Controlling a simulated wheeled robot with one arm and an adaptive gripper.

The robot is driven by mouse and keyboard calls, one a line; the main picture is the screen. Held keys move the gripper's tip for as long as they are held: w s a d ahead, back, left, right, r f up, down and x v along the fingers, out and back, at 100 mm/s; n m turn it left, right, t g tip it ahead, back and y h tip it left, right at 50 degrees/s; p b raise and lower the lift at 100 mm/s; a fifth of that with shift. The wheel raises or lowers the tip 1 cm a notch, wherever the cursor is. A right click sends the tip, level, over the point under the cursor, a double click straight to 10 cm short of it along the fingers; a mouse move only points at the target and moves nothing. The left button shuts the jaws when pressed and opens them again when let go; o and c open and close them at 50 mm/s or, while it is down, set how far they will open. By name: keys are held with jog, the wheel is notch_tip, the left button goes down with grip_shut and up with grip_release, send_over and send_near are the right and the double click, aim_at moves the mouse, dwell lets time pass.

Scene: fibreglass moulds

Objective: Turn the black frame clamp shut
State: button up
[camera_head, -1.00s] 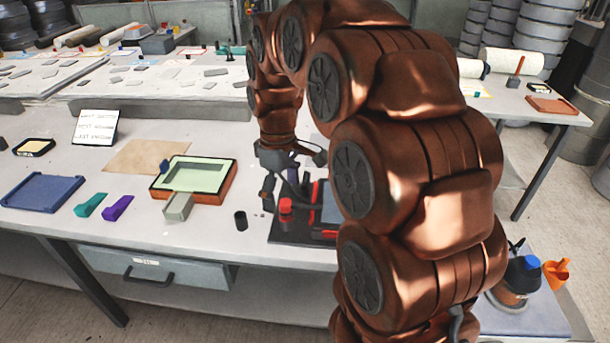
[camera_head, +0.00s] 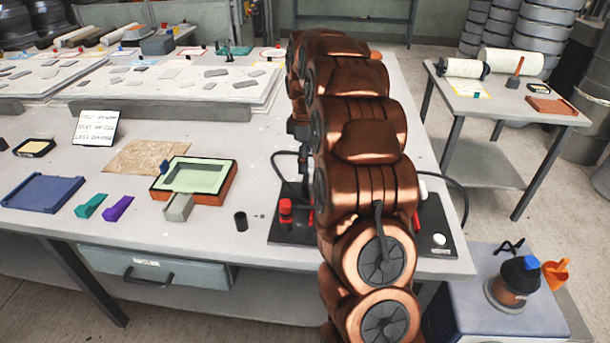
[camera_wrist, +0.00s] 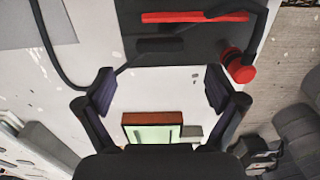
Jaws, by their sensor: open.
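The black base board (camera_head: 285,232) lies at the table's front edge, largely hidden behind my arm in the head view. In the wrist view the board (camera_wrist: 130,20) carries a red bar (camera_wrist: 190,17), a red knob (camera_wrist: 240,68) and a short dark bar (camera_wrist: 160,45). The dark bar may be the black frame clamp; I cannot tell for sure, nor how it is turned. My gripper (camera_wrist: 162,92) is open and empty, its two fingers apart, with the dark bar beyond the gap between them. In the head view its fingers are mostly hidden.
An orange mould box with a pale green inside (camera_head: 195,177) and a grey block (camera_head: 178,207) stand left of the board. A small black cylinder (camera_head: 240,222) stands between. A dark cable (camera_head: 278,170) loops behind the board. A blue tray (camera_head: 42,192) lies far left.

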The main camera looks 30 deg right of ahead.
aim_at(305, 178)
jog(key=shift+f+p, duration=0.75)
jog(key=shift+f, duration=2.4)
jog(key=c, duration=1.1)
